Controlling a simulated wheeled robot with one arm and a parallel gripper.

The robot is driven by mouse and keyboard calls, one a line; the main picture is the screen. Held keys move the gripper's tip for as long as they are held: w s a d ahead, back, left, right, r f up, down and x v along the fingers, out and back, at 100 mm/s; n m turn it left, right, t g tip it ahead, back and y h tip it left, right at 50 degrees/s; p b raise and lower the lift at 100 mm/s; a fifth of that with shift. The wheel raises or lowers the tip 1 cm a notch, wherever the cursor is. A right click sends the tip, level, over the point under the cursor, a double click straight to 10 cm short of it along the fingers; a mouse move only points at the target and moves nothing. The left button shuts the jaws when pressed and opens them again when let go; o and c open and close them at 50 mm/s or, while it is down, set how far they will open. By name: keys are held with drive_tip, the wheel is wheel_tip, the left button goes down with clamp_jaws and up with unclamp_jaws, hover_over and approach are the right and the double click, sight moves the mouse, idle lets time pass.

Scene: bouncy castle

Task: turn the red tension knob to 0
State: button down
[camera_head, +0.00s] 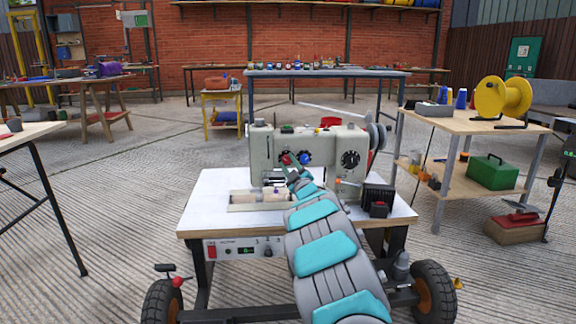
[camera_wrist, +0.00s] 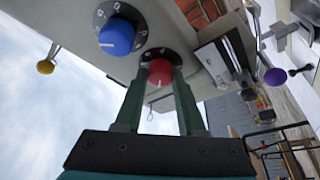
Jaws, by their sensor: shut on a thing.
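The red tension knob (camera_wrist: 160,72) is on the grey face of the sewing machine (camera_head: 325,150), on a dark round dial plate. In the wrist view my gripper (camera_wrist: 159,84) has its two green fingers on either side of the red knob, shut on it. The dial's marks around the red knob are too small or covered to read. A blue knob (camera_wrist: 117,37) with its own dark dial is beside it. In the head view the red knob (camera_head: 286,158) shows small at my arm's end, left of the blue knob (camera_head: 305,158).
A black dial (camera_head: 350,159) is on the machine's right. A wooden shelf table (camera_head: 475,122) holding a yellow spool (camera_head: 490,98) stands to the right.

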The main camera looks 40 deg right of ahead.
drive_tip(key=n+y, duration=0.1)
drive_tip(key=n, duration=0.1)
drive_tip(key=n+g+y, duration=0.1)
drive_tip(key=n, duration=0.2)
drive_tip(key=shift+d+r, duration=0.1)
drive_tip(key=shift+r, duration=0.1)
drive_tip(key=n, duration=0.2)
drive_tip(key=n+g+p, duration=0.1)
drive_tip(key=n, duration=0.2)
drive_tip(key=shift+r+g+y, duration=0.15)
drive_tip(key=shift+g+y, duration=0.15)
drive_tip(key=n+g+p, duration=0.2)
drive_tip(key=n, duration=0.3)
drive_tip(key=shift+r, duration=0.15)
drive_tip(key=shift+n+g+h+p, duration=0.5)
drive_tip(key=shift+n+g+p, duration=0.3)
drive_tip(key=shift+n, duration=0.2)
drive_tip(key=c, duration=0.5)
unclamp_jaws()
drive_tip(key=shift+s, duration=0.1)
